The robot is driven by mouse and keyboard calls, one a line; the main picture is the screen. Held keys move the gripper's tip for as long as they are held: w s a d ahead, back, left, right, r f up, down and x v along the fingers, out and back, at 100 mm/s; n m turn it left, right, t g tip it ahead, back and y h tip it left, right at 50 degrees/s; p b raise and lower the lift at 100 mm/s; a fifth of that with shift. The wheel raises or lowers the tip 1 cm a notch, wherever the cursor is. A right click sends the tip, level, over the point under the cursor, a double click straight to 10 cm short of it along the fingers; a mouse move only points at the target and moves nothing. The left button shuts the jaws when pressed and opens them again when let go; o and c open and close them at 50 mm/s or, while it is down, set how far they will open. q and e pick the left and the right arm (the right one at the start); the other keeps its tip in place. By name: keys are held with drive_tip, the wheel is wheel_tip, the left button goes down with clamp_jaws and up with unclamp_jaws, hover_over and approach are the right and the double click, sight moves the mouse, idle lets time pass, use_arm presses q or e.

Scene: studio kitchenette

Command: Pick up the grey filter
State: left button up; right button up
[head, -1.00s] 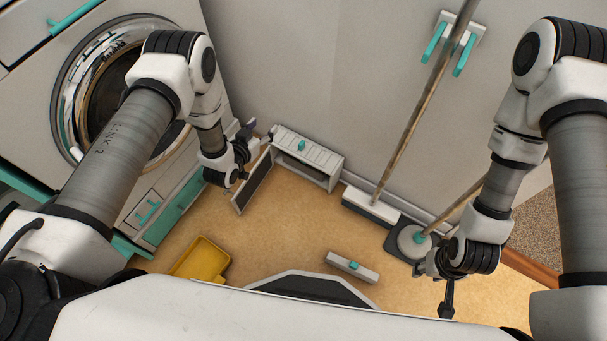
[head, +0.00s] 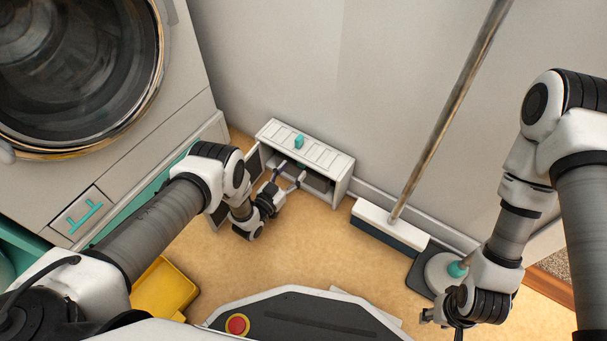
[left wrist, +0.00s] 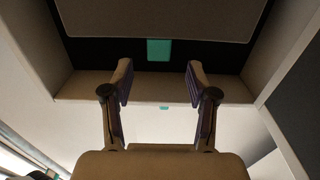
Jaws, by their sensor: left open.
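The grey filter (left wrist: 150,18) shows in the left wrist view as a flat grey panel in a dark surround, with a teal tab (left wrist: 159,50) at its edge. It sits inside a white box unit (head: 340,177) on the floor by the wall; in the head view the interior is mostly in shadow. My left gripper (head: 291,174) is at the front opening of the box. In the left wrist view its two fingers (left wrist: 159,78) are apart and empty, one either side of the tab and short of it. My right gripper (head: 440,322) hangs low at the right, its fingers unclear.
The box's hinged door (head: 254,161) stands open at its left. A washing machine (head: 150,130) is at the left and a yellow tray (head: 163,290) on the floor. Floor before the box is clear.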

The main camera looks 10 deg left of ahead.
sight(300, 164)
use_arm(q)
drive_tip(key=b+x, duration=0.2)
drive_tip(key=x, duration=0.2)
drive_tip(key=shift+w+d+f, duration=0.1)
drive_tip(key=shift+d, duration=0.05)
drive_tip(key=shift+w+r, duration=0.1)
drive_tip(key=shift+r, duration=0.1)
clamp_jaws()
